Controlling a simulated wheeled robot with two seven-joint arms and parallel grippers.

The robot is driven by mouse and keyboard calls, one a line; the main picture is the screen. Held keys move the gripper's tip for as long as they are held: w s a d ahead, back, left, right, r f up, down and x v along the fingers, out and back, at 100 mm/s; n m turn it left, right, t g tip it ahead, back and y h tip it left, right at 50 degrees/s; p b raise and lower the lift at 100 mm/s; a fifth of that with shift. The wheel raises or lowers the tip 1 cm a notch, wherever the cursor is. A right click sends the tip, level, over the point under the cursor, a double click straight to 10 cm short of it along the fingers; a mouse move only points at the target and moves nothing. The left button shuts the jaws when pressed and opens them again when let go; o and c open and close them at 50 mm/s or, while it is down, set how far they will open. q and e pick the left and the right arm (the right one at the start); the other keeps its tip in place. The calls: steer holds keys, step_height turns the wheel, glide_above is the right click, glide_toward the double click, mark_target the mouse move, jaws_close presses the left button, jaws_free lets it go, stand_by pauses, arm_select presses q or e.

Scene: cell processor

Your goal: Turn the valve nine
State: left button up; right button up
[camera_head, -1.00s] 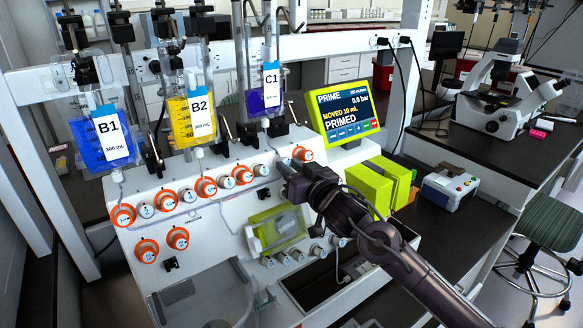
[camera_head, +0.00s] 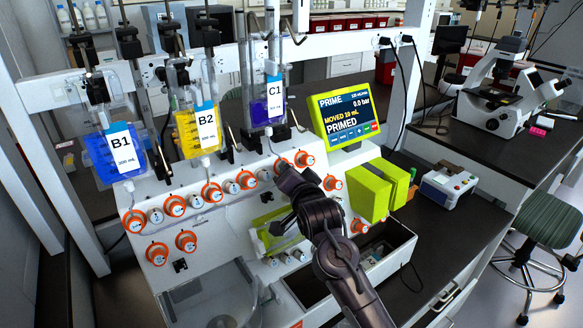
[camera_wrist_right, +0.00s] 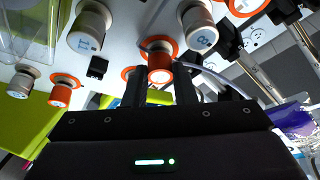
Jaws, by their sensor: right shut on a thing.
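My right gripper (camera_head: 283,174) reaches the white panel of the cell processor (camera_head: 222,222), near the right end of the upper valve row. In the right wrist view its two dark fingers (camera_wrist_right: 160,88) sit on either side of an orange-ringed valve knob (camera_wrist_right: 160,65) and are shut on it. The number on this knob is not readable. A white knob marked 8 (camera_wrist_right: 202,38) is to its right, and one that looks marked 11 (camera_wrist_right: 90,40) is to its left. In the head view my gripper and wrist hide the held knob. My left gripper is not in view.
Fluid bags B1 (camera_head: 93,158), B2 (camera_head: 185,137) and C1 (camera_head: 258,112) hang above the valves. The screen (camera_head: 344,118) reads "PRIMED". Green blocks (camera_head: 372,193) stand right of my arm. An open drawer-like bin (camera_head: 400,235) lies below.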

steer(key=shift+m+h+p, duration=0.35)
steer(key=shift+m+h, duration=0.05)
steer(key=shift+m, duration=0.7)
steer(key=o, duration=1)
steer(key=shift+s+d, duration=0.1)
steer(key=shift+s, duration=0.45)
steer(key=b+v, duration=0.2)
steer(key=v, duration=0.4)
steer(key=shift+s+r, duration=0.25)
steer(key=shift+r, duration=0.05)
steer(key=shift+d, duration=0.1)
